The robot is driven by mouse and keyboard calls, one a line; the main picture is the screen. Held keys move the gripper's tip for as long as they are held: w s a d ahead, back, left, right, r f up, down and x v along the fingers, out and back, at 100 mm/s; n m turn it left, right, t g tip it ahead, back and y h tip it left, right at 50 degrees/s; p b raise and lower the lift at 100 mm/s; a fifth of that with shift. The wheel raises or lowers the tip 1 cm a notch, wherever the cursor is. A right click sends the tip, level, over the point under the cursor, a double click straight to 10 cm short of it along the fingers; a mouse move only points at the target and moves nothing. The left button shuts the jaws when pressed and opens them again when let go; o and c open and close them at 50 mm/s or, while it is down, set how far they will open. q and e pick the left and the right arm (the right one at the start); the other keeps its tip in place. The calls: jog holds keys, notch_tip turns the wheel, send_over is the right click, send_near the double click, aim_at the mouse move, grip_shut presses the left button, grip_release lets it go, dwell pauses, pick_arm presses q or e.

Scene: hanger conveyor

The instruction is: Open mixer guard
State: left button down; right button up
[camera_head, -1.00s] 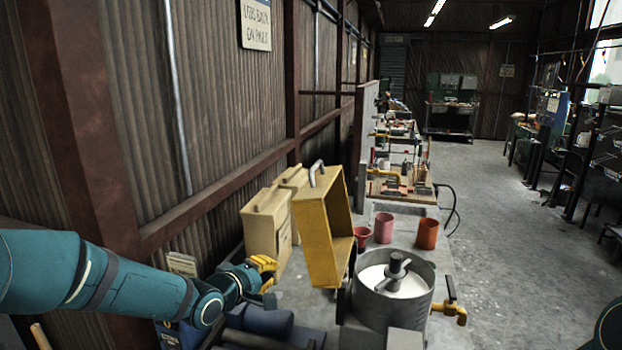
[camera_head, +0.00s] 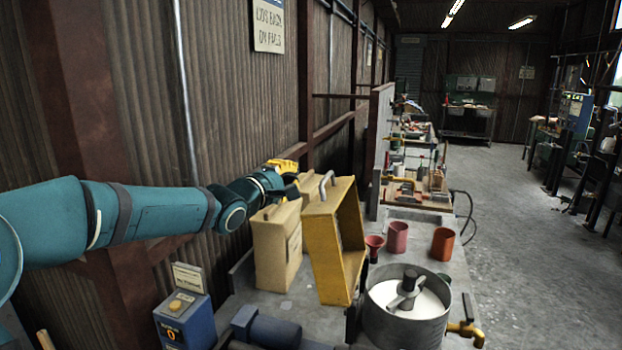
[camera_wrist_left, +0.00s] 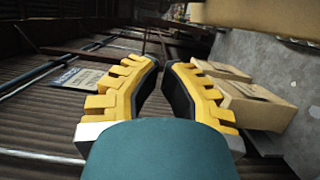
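The mixer guard (camera_head: 322,250) is a yellow open-sided box with a grey handle (camera_head: 326,184) on top. It stands raised and tilted, to the left of the round grey mixer bowl (camera_head: 378,327), whose stirrer and white contents show uncovered. My left gripper (camera_head: 290,178) is up and to the left of the guard, above the beige boxes and apart from the handle. In the left wrist view its yellow fingers (camera_wrist_left: 163,65) have a narrow gap between them and nothing in it. My right gripper is out of view.
Beige boxes (camera_head: 272,252) stand between the wall and the guard. A blue box with a yellow button (camera_head: 185,318) is at the front left. Red and orange cups (camera_head: 397,237) stand behind the bowl. The floor to the right is clear.

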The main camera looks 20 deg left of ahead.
pick_arm(q)
jog(key=d, duration=0.1)
jog(key=w+d, duration=0.1)
jog(key=d, duration=0.1)
jog(key=d+b, duration=0.1)
jog(key=shift+w+d, duration=0.25)
jog(key=shift+r, duration=0.15)
